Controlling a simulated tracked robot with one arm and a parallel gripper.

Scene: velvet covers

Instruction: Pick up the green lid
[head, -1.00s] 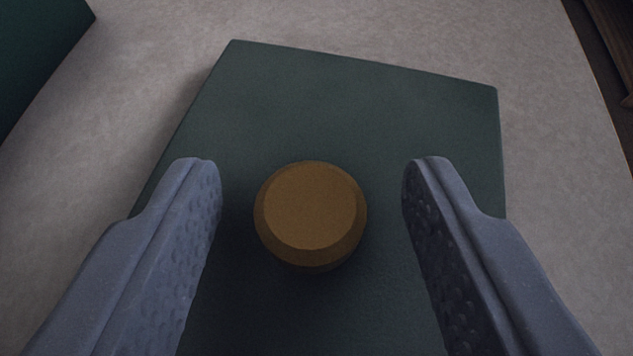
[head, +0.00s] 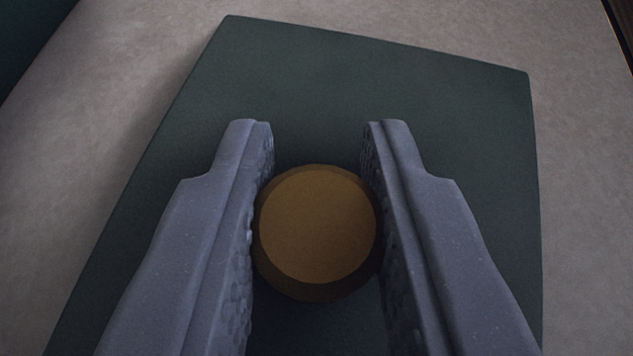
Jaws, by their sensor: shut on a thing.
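The green lid (head: 440,110) is a flat dark green panel seen from above in the head view, filling the middle of the picture. A round brownish-gold knob (head: 317,225) stands at its middle. My gripper (head: 318,135) is over the lid, with one grey finger on each side of the knob. The fingers are shut on the knob, their inner pads against its left and right sides. The near edge of the lid is out of view, and my fingers hide parts of it.
The lid is surrounded by a pale grey surface (head: 130,100). A dark green thing (head: 30,35) shows at the top left corner, cut off by the picture. A dark brown edge lies at the far top right.

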